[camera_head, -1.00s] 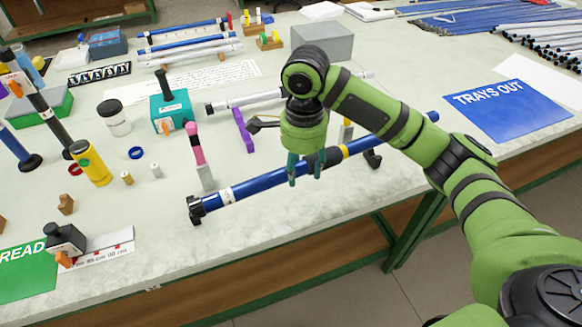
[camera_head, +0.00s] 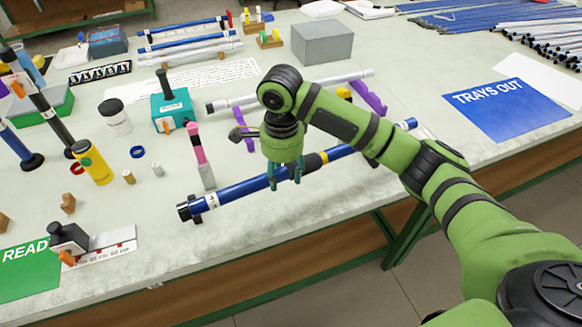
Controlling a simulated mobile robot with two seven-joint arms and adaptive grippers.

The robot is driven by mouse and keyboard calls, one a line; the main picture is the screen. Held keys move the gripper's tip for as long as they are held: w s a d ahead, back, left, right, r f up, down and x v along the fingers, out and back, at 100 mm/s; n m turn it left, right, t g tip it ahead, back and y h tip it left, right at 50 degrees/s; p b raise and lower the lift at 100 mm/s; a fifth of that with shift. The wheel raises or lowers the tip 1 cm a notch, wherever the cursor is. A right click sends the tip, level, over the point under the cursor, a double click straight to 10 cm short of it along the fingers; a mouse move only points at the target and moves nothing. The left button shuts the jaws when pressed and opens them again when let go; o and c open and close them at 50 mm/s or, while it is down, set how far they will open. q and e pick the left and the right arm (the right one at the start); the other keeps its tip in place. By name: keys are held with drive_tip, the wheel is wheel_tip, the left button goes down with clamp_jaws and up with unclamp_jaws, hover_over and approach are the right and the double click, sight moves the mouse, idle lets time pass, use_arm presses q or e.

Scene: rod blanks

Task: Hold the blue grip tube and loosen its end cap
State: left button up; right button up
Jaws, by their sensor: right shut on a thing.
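The blue grip tube (camera_head: 243,187) lies slantwise near the front edge of the bench, its left end nearer the edge. It has a black sleeve and a yellow band (camera_head: 323,157) near its middle. A black end cap (camera_head: 184,211) sits at its left end; whether it is loose cannot be told. The right end shows beyond my arm. My right gripper (camera_head: 285,180) points down, shut on the tube just left of the black sleeve. Part of the tube is hidden behind my right forearm. My left gripper is not in view.
A pink-and-grey tool (camera_head: 200,155) stands close behind the tube's left part. A white tube (camera_head: 245,100) on purple stands lies behind. A grey box (camera_head: 322,42) and blue TRAYS OUT mat (camera_head: 505,108) are farther off. A measuring fixture (camera_head: 108,247) stands at front left.

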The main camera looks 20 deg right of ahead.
drive_tip(key=shift+w+a+f, duration=0.8)
drive_tip(key=shift+a+f, duration=0.3)
use_arm(q)
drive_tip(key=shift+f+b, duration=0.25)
drive_tip(key=shift+b, duration=0.05)
use_arm(e)
drive_tip(key=shift+w+a+f, duration=0.65)
drive_tip(key=shift+a+f, duration=0.2)
drive_tip(key=shift+w+a+f, duration=0.65)
drive_tip(key=shift+a+f, duration=0.15)
drive_tip(key=shift+f, duration=0.05)
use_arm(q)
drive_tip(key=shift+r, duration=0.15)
use_arm(e)
drive_tip(key=shift+f, duration=0.3)
use_arm(q)
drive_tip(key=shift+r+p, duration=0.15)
drive_tip(key=shift+p, duration=0.15)
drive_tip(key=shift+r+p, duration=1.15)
use_arm(e)
drive_tip(key=shift+r, duration=0.6)
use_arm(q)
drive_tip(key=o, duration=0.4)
